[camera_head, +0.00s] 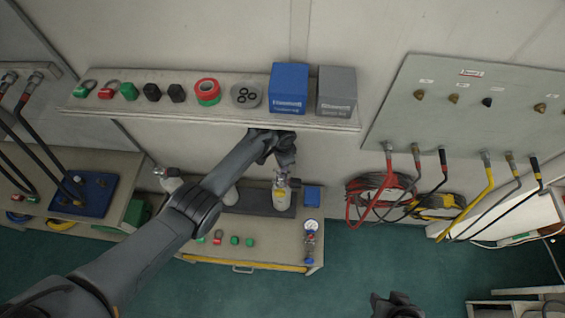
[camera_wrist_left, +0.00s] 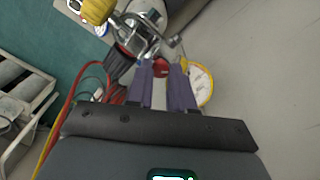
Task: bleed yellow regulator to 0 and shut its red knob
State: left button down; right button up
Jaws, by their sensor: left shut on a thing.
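The yellow regulator shows close in the left wrist view as a metal body (camera_wrist_left: 140,38) with a yellow cap (camera_wrist_left: 97,11). A yellow-rimmed gauge (camera_wrist_left: 202,86) sits beside my fingers, partly hidden; its needle is too small to read. The red knob (camera_wrist_left: 160,68) is at the fingertips of my left gripper (camera_wrist_left: 166,76), which is shut on it. In the head view my left gripper (camera_head: 284,160) is just above a pale cylinder (camera_head: 282,197) on the bench; the regulator there is small and partly covered. My right gripper (camera_head: 394,306) is at the bottom edge, its jaws unclear.
A shelf (camera_head: 225,118) with tape, caps, and blue and grey boxes runs above my left forearm. On the bench (camera_head: 265,228) are several small caps and a regulator with a gauge (camera_head: 311,226). A grey hose panel (camera_head: 470,110) hangs at right.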

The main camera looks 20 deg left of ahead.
pick_arm(q)
jog(key=m, duration=0.3)
jog(key=shift+m, duration=0.4)
jog(key=m+b, duration=0.1)
jog(key=m, duration=0.3)
jog(key=shift+m, duration=0.3)
jog(key=c, duration=1)
grip_release()
